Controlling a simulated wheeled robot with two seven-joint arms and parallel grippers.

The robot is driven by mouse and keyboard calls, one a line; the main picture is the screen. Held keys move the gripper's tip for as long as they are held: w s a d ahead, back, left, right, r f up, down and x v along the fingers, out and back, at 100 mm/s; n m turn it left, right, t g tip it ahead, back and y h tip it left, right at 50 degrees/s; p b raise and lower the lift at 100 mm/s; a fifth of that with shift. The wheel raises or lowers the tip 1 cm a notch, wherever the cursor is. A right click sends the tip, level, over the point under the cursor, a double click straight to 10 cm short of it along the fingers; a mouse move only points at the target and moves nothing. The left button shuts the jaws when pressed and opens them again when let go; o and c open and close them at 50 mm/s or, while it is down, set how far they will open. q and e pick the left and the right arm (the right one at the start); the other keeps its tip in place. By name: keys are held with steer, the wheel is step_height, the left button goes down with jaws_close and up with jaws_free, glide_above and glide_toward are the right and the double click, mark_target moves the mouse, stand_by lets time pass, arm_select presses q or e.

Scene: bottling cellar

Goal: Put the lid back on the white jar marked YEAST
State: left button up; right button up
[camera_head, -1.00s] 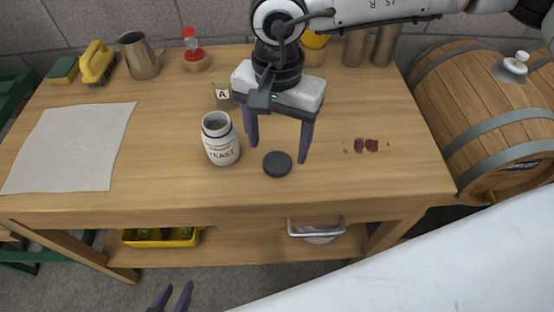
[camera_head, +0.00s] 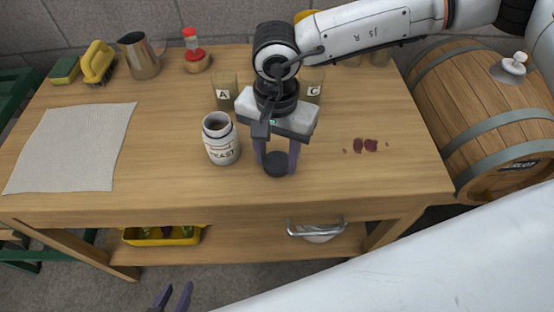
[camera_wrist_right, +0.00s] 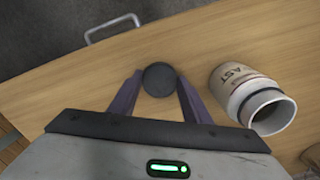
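The white jar marked YEAST (camera_head: 221,148) stands upright and uncovered on the table, its mouth showing; it also shows at the right of the right wrist view (camera_wrist_right: 245,88). The dark round lid (camera_head: 277,168) lies on the table just right of the jar; it also shows in the right wrist view (camera_wrist_right: 159,80). My right gripper (camera_head: 278,162) reaches down over the lid, its two purple fingers shut on opposite sides of it. My left gripper (camera_head: 174,297) shows only its fingertips at the bottom edge, apart and empty, away from the table.
Jars marked A (camera_head: 224,92) and C (camera_head: 313,91) stand behind the right gripper. A dark red spill (camera_head: 365,146) lies to the right. A white cloth (camera_head: 72,148) covers the left. A metal jug (camera_head: 140,58), brush and sponge stand at the back left. Bare wood surrounds the YEAST jar.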

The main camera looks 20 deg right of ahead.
mark_target(277, 162)
steer(key=shift+c, duration=1.2)
steer(key=shift+r, duration=0.1)
step_height(277, 162, up, 10)
steer(key=shift+b, duration=0.35)
steer(key=s+d+f+n, duration=0.3)
steer(key=s+d+n, duration=0.2)
steer(key=d+n, duration=0.3)
steer(key=shift+f, duration=0.4)
steer(key=shift+s, duration=0.15)
